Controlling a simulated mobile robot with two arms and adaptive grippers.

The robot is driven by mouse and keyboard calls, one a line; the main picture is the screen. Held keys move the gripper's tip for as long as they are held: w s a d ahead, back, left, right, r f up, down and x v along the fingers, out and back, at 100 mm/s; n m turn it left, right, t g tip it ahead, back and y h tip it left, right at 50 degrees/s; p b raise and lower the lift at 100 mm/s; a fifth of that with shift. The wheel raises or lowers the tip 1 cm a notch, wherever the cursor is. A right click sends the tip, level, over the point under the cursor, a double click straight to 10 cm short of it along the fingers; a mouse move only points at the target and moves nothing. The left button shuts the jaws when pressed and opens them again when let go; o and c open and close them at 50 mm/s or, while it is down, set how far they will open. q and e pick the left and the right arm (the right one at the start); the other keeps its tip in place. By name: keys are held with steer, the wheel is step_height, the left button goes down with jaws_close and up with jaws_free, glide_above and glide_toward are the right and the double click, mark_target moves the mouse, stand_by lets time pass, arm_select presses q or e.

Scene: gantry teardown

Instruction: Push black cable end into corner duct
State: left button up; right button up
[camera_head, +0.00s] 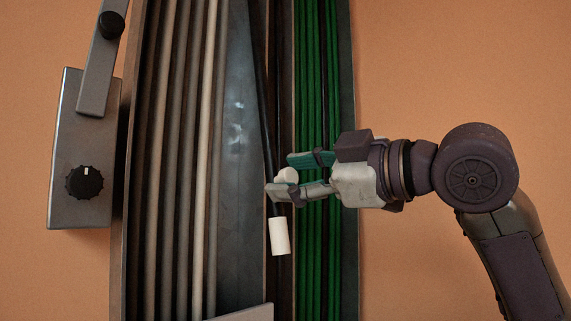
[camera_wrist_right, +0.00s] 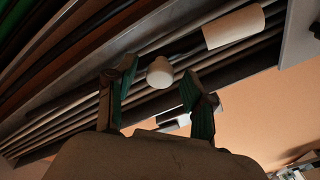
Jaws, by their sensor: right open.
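A black cable (camera_head: 263,110) runs down the duct in the head view and ends in a white cylindrical sleeve (camera_head: 279,236). The sleeve also shows in the wrist view (camera_wrist_right: 233,27). The corner duct (camera_head: 285,60) is a narrow dark channel between the grey metal panel and the green cables. My right gripper (camera_head: 277,176) is open, its fingertips beside the cable just above the sleeve. A white rounded knob (camera_head: 287,176) shows between the fingers, also in the wrist view (camera_wrist_right: 160,72); I cannot tell whether they touch it. My left gripper is out of view.
Green cables (camera_head: 318,80) fill the channel on the right. Several grey and beige cables (camera_head: 180,150) run along the left, beside a grey metal panel (camera_head: 240,150). A grey box with a black dial (camera_head: 85,182) and a lever (camera_head: 100,65) stands far left. Orange wall (camera_head: 450,60) lies open to the right.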

steer(key=shift+w+a, duration=0.45)
jaws_close()
